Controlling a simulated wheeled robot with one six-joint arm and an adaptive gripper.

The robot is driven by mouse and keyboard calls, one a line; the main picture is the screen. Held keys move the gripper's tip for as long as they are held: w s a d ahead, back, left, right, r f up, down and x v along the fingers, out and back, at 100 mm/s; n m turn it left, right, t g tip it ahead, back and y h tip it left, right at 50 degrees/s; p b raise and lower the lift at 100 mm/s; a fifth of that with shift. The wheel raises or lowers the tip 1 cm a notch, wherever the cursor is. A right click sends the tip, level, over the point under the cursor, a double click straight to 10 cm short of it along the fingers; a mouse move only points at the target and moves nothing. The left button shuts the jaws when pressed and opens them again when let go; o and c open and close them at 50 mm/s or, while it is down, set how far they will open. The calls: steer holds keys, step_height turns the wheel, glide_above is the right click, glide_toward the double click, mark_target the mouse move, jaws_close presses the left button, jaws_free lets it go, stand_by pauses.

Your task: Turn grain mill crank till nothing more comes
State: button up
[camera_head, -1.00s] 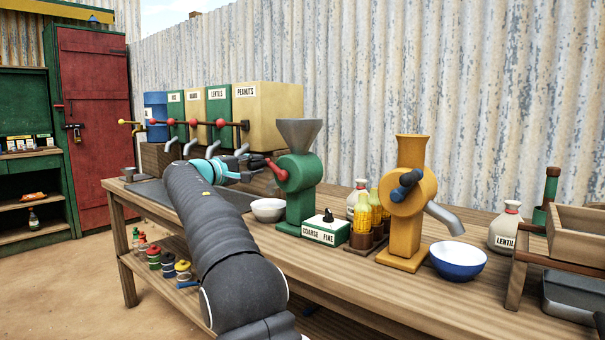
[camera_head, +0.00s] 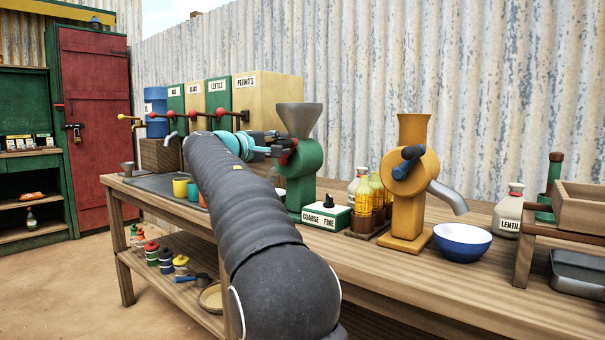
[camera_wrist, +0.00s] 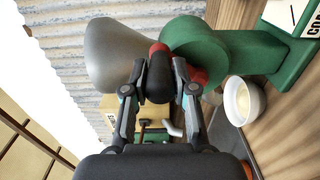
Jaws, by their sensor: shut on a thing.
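The green grain mill (camera_head: 306,170) stands on the bench with a grey funnel hopper (camera_head: 299,117) on top. It also shows in the wrist view (camera_wrist: 240,48), with its hopper (camera_wrist: 110,55) to the left. My gripper (camera_wrist: 160,85) is shut on the dark handle (camera_wrist: 159,74) of the mill's red crank (camera_wrist: 190,82). A white bowl (camera_wrist: 245,100) sits beside the mill in the wrist view, with something pale inside. The hopper's inside is not visible.
A coarse/fine box (camera_head: 326,216), yellow bottles (camera_head: 371,200), an orange mill (camera_head: 408,190) and a blue bowl (camera_head: 462,243) stand to the right. Labelled bins (camera_head: 268,100) are behind. Colored cups (camera_head: 181,188) stand left of my arm. The bench front edge runs under my arm.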

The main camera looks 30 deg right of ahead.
steer(key=o, duration=0.9)
steer(key=shift+o, duration=0.2)
steer(key=b+v, duration=0.1)
steer(key=v, duration=0.7)
steer(key=shift+b, duration=0.35)
steer(key=shift+r, duration=0.1)
